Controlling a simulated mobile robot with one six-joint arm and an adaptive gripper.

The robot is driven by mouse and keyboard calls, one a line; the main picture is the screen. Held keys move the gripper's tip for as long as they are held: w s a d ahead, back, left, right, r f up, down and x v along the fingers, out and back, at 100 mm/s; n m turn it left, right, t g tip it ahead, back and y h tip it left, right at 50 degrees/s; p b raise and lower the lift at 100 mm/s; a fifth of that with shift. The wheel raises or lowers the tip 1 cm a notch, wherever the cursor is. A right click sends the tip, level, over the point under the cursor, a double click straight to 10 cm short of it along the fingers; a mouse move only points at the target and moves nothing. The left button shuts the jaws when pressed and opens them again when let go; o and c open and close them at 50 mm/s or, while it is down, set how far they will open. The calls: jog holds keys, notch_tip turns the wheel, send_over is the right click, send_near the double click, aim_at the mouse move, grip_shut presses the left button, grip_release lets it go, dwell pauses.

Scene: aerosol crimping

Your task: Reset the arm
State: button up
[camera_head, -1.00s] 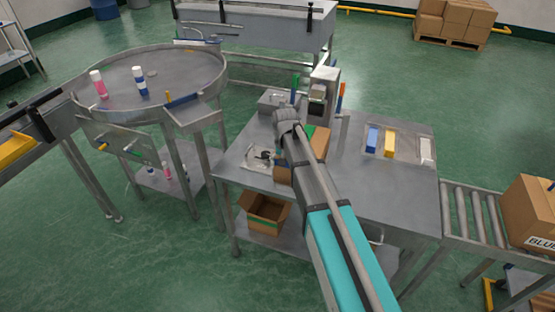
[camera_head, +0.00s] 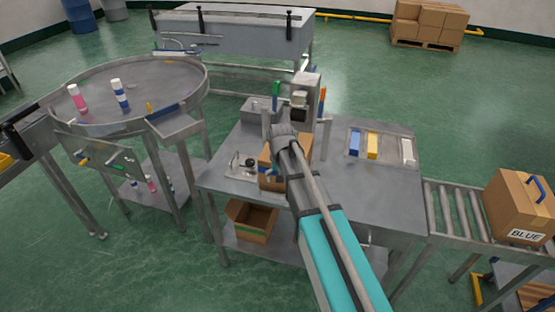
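My arm, with a grey and teal forearm, reaches up from the bottom of the picture over the steel worktable (camera_head: 345,190). Its grey wrist end hangs over a cardboard box (camera_head: 303,150) on the table. My gripper is mostly hidden behind the wrist and the box, so its fingers cannot be made out. I cannot tell whether it holds anything. A small crimping station (camera_head: 300,98) with a grey upright stands just behind the wrist.
A tray (camera_head: 390,140) with blue, yellow and white blocks lies right of the arm. A roller conveyor (camera_head: 450,210) carries a box labelled BLUE (camera_head: 520,205). A round table (camera_head: 140,90) with a pink bottle (camera_head: 78,98) and a blue-and-white bottle (camera_head: 120,94) stands left. An open carton (camera_head: 250,220) sits below.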

jog(key=s+d, duration=1.1)
jog(key=s, duration=0.5)
jog(key=shift+d, duration=0.2)
